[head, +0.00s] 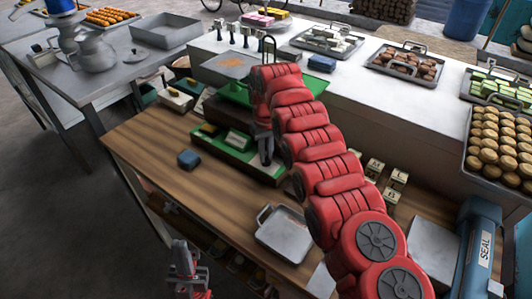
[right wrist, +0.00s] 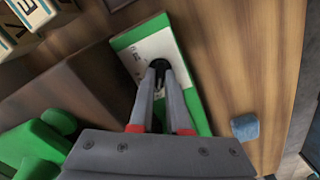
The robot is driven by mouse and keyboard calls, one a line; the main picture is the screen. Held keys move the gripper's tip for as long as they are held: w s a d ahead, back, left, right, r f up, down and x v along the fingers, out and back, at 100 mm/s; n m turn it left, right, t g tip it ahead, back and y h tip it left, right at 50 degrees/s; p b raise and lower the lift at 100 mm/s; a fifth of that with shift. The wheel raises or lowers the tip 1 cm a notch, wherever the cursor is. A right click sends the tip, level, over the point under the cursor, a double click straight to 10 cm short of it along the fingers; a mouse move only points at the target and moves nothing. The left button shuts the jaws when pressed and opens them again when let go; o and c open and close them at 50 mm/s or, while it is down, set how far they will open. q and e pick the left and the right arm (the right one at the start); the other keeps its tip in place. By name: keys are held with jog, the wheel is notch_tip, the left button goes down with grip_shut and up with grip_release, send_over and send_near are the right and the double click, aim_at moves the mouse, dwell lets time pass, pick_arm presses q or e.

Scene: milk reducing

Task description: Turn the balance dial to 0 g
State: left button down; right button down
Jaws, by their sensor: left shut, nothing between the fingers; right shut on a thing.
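The green balance (head: 238,160) stands on the wooden table, with a green pan (head: 243,92) on top. It also shows in the right wrist view (right wrist: 190,97), where its front has a pale panel (right wrist: 147,48) with small marks that I cannot read. The black dial (right wrist: 159,64) sits at this panel, partly hidden by my fingers. My right gripper (right wrist: 160,72) is shut on the dial; in the head view the red arm hides part of the balance. My left gripper (head: 187,270) is shut and empty, low at the table's front edge, away from the balance.
A small blue block (head: 188,159) lies left of the balance, also in the right wrist view (right wrist: 245,127). A metal tray (head: 284,234) lies at the table's front. Small labelled boxes (head: 374,168) stand to the right. The table's left part is clear.

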dwell(0.5)
jog(key=c, duration=0.9)
grip_release()
jog(key=shift+r, duration=0.45)
notch_tip(320, 180, up, 3)
jog(key=shift+f+p, duration=0.1)
jog(key=shift+p, duration=0.75)
notch_tip(320, 180, up, 14)
jog(key=p, duration=1.4)
jog(key=shift+f, duration=0.15)
jog(key=shift+f, duration=0.1)
